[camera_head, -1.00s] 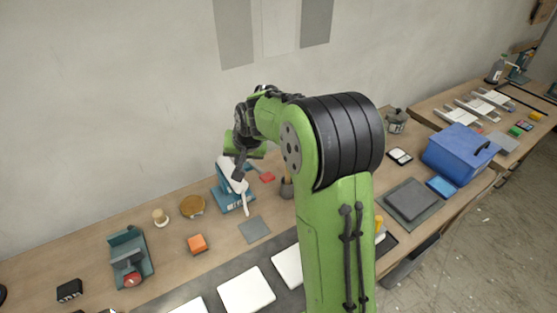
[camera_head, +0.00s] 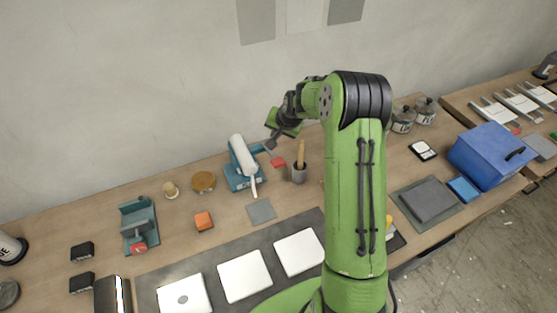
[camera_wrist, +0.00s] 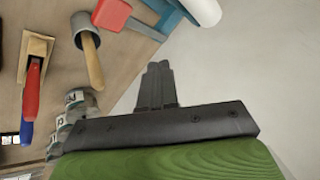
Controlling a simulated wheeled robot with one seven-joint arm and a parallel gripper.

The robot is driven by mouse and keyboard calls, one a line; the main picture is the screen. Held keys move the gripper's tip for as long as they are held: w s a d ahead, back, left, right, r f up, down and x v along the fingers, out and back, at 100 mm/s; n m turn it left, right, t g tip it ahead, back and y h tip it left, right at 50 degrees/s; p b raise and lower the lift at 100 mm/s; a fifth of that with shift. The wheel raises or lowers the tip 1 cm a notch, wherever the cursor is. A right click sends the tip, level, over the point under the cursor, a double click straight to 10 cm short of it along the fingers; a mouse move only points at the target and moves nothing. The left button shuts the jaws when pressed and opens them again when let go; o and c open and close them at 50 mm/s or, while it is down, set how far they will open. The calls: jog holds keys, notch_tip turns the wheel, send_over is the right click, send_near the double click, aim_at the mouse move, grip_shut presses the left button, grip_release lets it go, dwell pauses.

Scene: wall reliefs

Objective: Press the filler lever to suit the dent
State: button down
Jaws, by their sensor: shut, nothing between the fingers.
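The filler, a white cartridge (camera_head: 240,152) on a teal stand (camera_head: 240,181), stands near the wall. Its white nozzle end points down toward a grey square pad. A grey bar that may be its lever (camera_head: 257,149) sticks out on the right. The cartridge also shows at the top of the wrist view (camera_wrist: 203,8). My gripper (camera_head: 271,145) is shut and empty, in the air by the filler's right side; contact cannot be told. Its closed fingers show in the wrist view (camera_wrist: 157,68). White panels (camera_head: 245,275) lie on the dark mat; the leftmost (camera_head: 185,296) has a grey round mark, perhaps a dent.
A grey cup with a wooden-handled tool (camera_head: 299,172) and a red block (camera_head: 278,162) are close to my gripper. A blue box (camera_head: 488,153) stands at right.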

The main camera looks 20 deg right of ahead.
jog(key=b, duration=0.4)
send_over(278, 160)
notch_tip(278, 160, down, 6)
jog(key=shift+w+r, duration=0.15)
jog(key=shift+s+f+b, duration=0.2)
jog(key=shift+f+b, duration=0.35)
jog(key=shift+f, duration=0.05)
dwell(1.0)
jog(key=shift+s+f+b, duration=0.1)
jog(key=shift+f+b, duration=0.25)
jog(key=shift+b, duration=0.15)
